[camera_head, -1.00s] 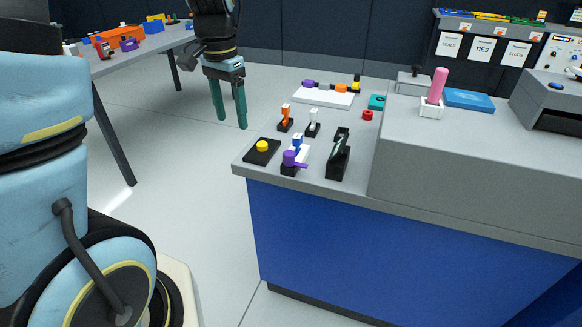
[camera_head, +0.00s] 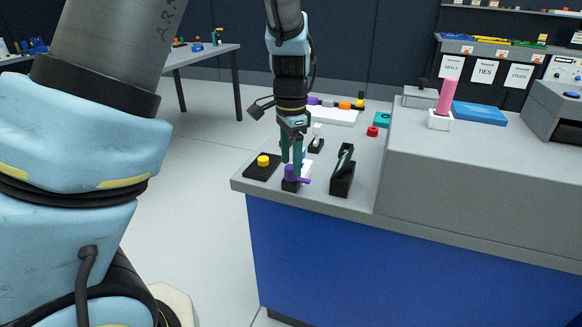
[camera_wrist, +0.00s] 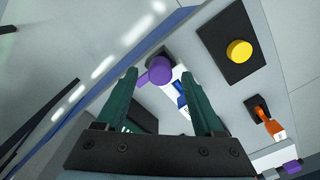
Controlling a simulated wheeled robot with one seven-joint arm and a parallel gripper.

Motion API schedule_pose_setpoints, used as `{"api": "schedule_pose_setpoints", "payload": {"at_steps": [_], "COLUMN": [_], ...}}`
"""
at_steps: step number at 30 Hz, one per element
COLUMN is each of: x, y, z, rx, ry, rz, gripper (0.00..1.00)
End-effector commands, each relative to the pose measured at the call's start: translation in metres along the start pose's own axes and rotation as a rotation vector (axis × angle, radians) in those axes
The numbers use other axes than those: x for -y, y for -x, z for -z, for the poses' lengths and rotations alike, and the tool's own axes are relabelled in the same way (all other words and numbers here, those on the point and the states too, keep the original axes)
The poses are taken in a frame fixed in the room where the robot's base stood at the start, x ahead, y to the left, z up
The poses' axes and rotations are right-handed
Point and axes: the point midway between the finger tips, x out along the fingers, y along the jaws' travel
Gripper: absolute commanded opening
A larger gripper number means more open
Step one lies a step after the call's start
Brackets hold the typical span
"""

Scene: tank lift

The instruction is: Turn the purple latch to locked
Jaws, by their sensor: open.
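The purple latch (camera_head: 293,174) sits on a small black base near the front left corner of the blue bench. Its lever points to the right in the head view. In the wrist view the purple latch (camera_wrist: 158,70) has its round knob between and just beyond my fingertips. My gripper (camera_head: 292,160) is open, pointing down over the latch, with green fingers on either side of it. In the wrist view my gripper (camera_wrist: 163,78) shows a clear gap between the fingers. I cannot tell whether a finger touches the latch.
A black pad with a yellow button (camera_head: 262,161) is left of the latch. A black upright holder (camera_head: 342,172) stands close on the right. An orange switch (camera_wrist: 272,128) and a blue switch (camera_wrist: 181,98) are near. A grey raised block (camera_head: 480,160) fills the bench's right.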

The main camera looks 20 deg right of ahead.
Motion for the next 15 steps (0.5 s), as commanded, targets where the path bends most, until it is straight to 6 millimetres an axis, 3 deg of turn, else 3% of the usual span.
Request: {"api": "schedule_pose_setpoints", "payload": {"at_steps": [6,15], "x": [0.000,0.000], "y": [-0.021,-0.024], "z": [0.000,0.000], "rx": [0.001,0.000], "ry": [0.000,0.001], "rz": [0.000,0.000], "gripper": [0.69,0.69]}}
